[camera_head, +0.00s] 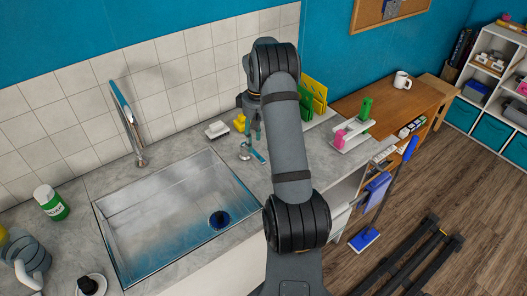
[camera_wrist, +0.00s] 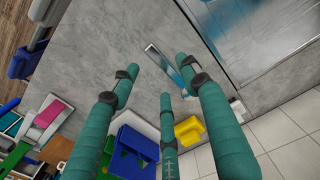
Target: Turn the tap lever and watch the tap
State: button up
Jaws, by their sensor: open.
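The tap (camera_head: 128,120) is a tall metal spout standing at the back left of the sink. The tap lever (camera_head: 258,156) is a short metal bar on the counter to the right of the sink. It also shows in the wrist view (camera_wrist: 158,62), lying just beyond my fingertips. My gripper (camera_head: 255,138) is above the counter beside the lever, pointing down. In the wrist view its three teal fingers (camera_wrist: 160,75) are spread apart with nothing between them. One finger hides part of the lever. I cannot tell if a finger touches it.
The steel sink (camera_head: 103,215) lies left of my arm, with a dark blue drain piece (camera_head: 219,220) in it. A yellow object (camera_wrist: 187,130) and a blue holder (camera_wrist: 135,140) stand close to my fingers. A green-and-white container (camera_head: 51,203) stands on the left counter.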

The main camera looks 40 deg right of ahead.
aim_at(260, 156)
notch_tip(260, 156, down, 6)
jog(key=shift+d+r+p, duration=0.1)
jog(key=shift+d+p, duration=0.05)
jog(key=shift+p, duration=0.45)
jog(key=shift+s, duration=0.1)
jog(key=c, duration=0.3)
jog(key=c, duration=0.8)
grip_shut()
